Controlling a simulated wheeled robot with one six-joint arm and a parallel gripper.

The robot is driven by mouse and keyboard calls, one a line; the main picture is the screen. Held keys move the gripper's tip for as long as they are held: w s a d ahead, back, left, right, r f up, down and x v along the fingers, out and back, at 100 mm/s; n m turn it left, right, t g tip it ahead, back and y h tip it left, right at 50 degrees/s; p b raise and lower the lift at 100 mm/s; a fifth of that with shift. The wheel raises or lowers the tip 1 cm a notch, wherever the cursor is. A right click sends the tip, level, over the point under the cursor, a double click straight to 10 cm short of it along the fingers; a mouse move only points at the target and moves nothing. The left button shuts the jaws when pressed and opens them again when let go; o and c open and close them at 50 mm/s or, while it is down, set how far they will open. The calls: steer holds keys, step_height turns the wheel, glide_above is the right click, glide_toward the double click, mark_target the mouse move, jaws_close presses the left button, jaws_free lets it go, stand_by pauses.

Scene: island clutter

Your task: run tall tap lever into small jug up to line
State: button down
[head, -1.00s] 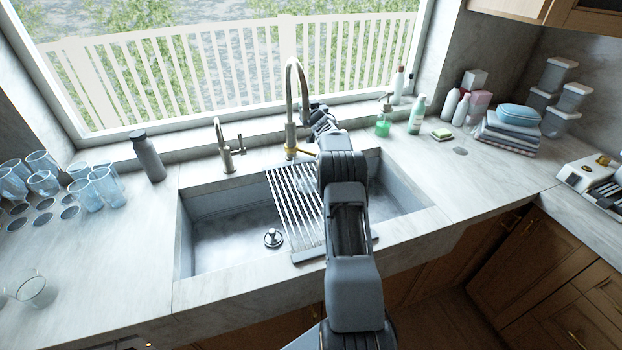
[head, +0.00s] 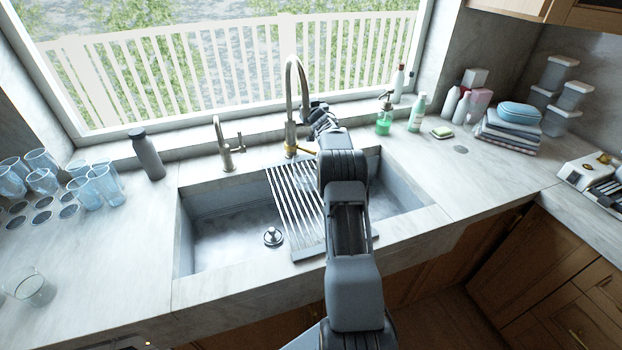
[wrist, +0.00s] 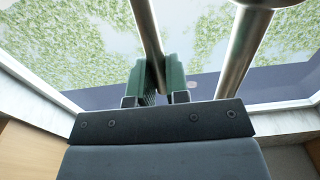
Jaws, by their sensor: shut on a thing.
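The tall tap (head: 289,100) with a high curved spout and brass-coloured base stands behind the sink. My gripper (wrist: 158,84) is shut in the wrist view, its green pads on either side of a slim metal rod, which appears to be the tall tap's lever (wrist: 147,35). The thicker spout tube (wrist: 240,60) passes just right of the fingers. In the head view my gripper (head: 316,112) is beside the tap, partly hidden by my arm. A clear shape on the sink rack is mostly behind my arm; I cannot tell whether it is the small jug. No water stream is discernible.
A shorter tap (head: 224,148) and a grey bottle (head: 148,156) stand left of the tall tap. Several glasses (head: 90,185) and a clear vessel (head: 36,289) are on the left counter. A slatted rack (head: 290,215) spans the sink. Soap bottles (head: 384,118) stand right.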

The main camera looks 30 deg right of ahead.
steer(key=shift+s+a+f+t+b, duration=0.1)
steer(key=shift+s+t+b, duration=0.15)
steer(key=shift+b, duration=1.25)
steer(key=p, duration=0.4)
steer(key=shift+w+r, duration=0.3)
steer(key=shift+r, duration=0.1)
steer(key=shift+f+b, duration=0.3)
steer(key=shift+b, duration=0.15)
steer(key=shift+s+a+f+t+h+b, duration=0.1)
steer(key=shift+s+f+t+h+b, duration=0.4)
steer(key=shift+b, duration=3.3)
steer(key=shift+s+a+f+t+h+b, duration=0.15)
steer(key=shift+s+t+b, duration=0.6)
steer(key=shift+b, duration=3)
steer(key=shift+w+r+p, duration=0.2)
steer(key=shift+r+p, duration=0.15)
steer(key=shift+p, duration=0.8)
steer(key=p, duration=0.3)
steer(key=w+g+p, duration=0.1)
steer(key=p, duration=0.2)
steer(key=shift+d+r+g+y+p, duration=0.15)
steer(key=shift+d+g+y+p, duration=0.05)
steer(key=shift+g+y+p, duration=0.15)
steer(key=shift+f, duration=0.2)
